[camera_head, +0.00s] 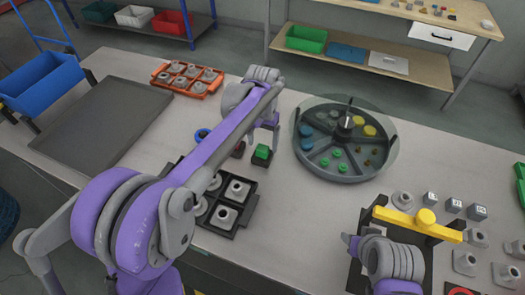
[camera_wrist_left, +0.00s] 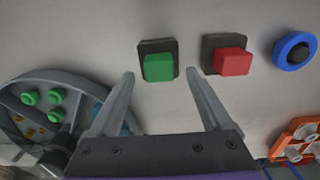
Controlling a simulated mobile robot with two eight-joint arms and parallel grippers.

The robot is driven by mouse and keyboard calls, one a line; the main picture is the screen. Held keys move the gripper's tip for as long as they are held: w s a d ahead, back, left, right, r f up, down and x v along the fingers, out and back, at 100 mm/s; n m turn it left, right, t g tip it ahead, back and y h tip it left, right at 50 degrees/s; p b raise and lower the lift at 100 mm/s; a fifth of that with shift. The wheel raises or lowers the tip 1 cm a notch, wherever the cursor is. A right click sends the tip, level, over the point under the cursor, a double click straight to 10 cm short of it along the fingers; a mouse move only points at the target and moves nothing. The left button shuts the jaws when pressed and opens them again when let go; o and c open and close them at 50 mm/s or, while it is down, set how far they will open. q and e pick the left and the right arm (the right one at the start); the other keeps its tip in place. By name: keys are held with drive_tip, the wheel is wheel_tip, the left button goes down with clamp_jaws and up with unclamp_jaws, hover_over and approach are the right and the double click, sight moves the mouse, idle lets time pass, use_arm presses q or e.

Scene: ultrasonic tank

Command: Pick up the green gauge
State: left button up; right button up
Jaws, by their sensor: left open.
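The green gauge (camera_head: 262,153) is a green block on a dark square base, standing on the table left of the round tank. In the left wrist view the green gauge (camera_wrist_left: 158,67) shows ahead of the fingers, roughly centred between them. My left gripper (camera_head: 263,127) is open and empty, close to the gauge on its far side. Its two fingers (camera_wrist_left: 160,76) spread apart in the wrist view; I see no contact with the gauge. My right gripper (camera_head: 356,243) is at the lower right by a yellow-handled fixture; its jaws are not clear.
A red block (camera_wrist_left: 232,61) and a blue ring (camera_wrist_left: 295,50) stand beside the gauge. The round divided tank (camera_head: 345,178) is to the right. A black tray (camera_head: 246,211) with metal parts lies nearer; an orange rack (camera_head: 157,79) is farther back.

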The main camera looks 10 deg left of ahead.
use_arm(q)
drive_tip(key=shift+f, duration=1.45)
clamp_jaws()
